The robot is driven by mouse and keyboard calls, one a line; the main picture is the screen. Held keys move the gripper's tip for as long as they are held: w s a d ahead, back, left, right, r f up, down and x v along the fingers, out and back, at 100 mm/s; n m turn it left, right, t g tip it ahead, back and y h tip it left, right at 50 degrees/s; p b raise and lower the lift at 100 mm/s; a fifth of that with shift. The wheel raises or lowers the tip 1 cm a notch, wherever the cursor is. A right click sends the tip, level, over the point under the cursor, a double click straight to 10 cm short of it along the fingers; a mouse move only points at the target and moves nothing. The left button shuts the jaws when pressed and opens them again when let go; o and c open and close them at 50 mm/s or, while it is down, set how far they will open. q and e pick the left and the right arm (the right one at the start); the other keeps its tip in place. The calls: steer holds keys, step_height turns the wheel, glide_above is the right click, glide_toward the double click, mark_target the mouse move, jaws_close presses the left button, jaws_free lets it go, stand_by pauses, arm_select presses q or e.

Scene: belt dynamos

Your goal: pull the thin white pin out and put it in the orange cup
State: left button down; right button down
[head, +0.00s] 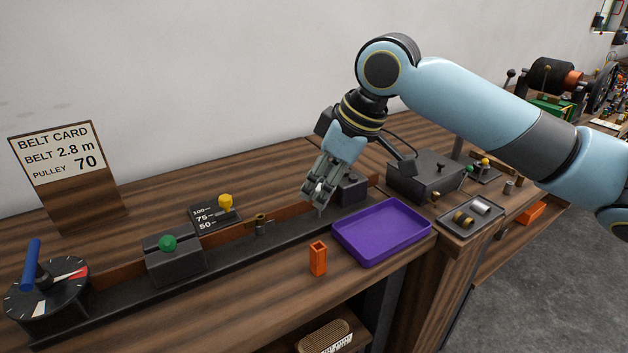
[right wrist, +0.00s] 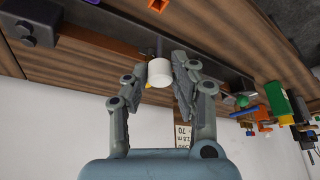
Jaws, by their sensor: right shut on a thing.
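My right gripper (head: 318,198) points down over the long black rail on the bench. In the right wrist view its fingers (right wrist: 160,75) are shut on the white pin (right wrist: 159,71), which shows there as a short white cylinder end. In the head view the fingers hide most of the pin; whether its lower end is still in the rail I cannot tell. The orange cup (head: 318,259) is a small, open-topped square holder standing in front of the rail, below the gripper in the picture. It also shows at the top of the right wrist view (right wrist: 157,5). My left gripper is out of view.
A purple tray (head: 381,230) lies right of the cup. Along the rail stand a brass-topped post (head: 260,226), a grey block with a green knob (head: 170,258) and a dial with a blue handle (head: 45,280). The bench front edge is near the cup.

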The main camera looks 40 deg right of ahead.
steer(key=shift+r+p, duration=0.15)
steer(key=shift+p, duration=0.45)
step_height(320, 180, down, 6)
steer(key=b, duration=0.3)
stand_by(0.6)
steer(key=shift+p, duration=0.3)
stand_by(0.6)
steer(key=shift+p, duration=0.45)
stand_by(0.4)
